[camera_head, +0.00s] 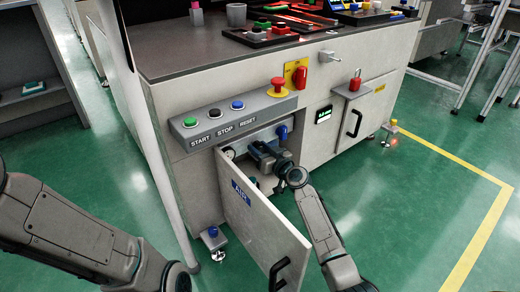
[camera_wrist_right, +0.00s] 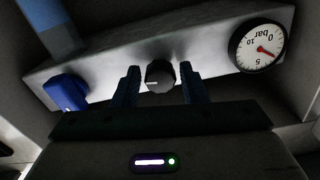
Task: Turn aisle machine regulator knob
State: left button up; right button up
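The regulator knob (camera_wrist_right: 159,77) is small, round and dark with a light index line. It sits on a grey block (camera_wrist_right: 215,35) in the right wrist view. The fingers of my right gripper (camera_head: 261,152) stand on either side of the knob with visible gaps, so the gripper is open around it. A pressure gauge (camera_wrist_right: 257,46) with a red needle is on the same block. In the head view, the gripper reaches into the machine's opening behind the open AIR door (camera_head: 256,219) and hides the knob. My left arm shows at the lower left, its gripper out of frame.
A blue handle (camera_wrist_right: 67,93) and a blue tube (camera_wrist_right: 47,22) are near the knob. The START/STOP/RESET panel (camera_head: 227,129) and a red emergency button (camera_head: 278,84) are above the opening. The AIR door stands close to my right arm.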

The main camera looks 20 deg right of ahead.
jog(key=c, duration=0.6)
jog(key=m, duration=0.5)
jog(key=shift+m, duration=0.4)
jog(key=m+p, duration=0.1)
jog(key=m, duration=0.2)
jog(key=shift+r, duration=0.1)
jog(key=shift+m+p, duration=0.4)
jog(key=shift+m, duration=1.8)
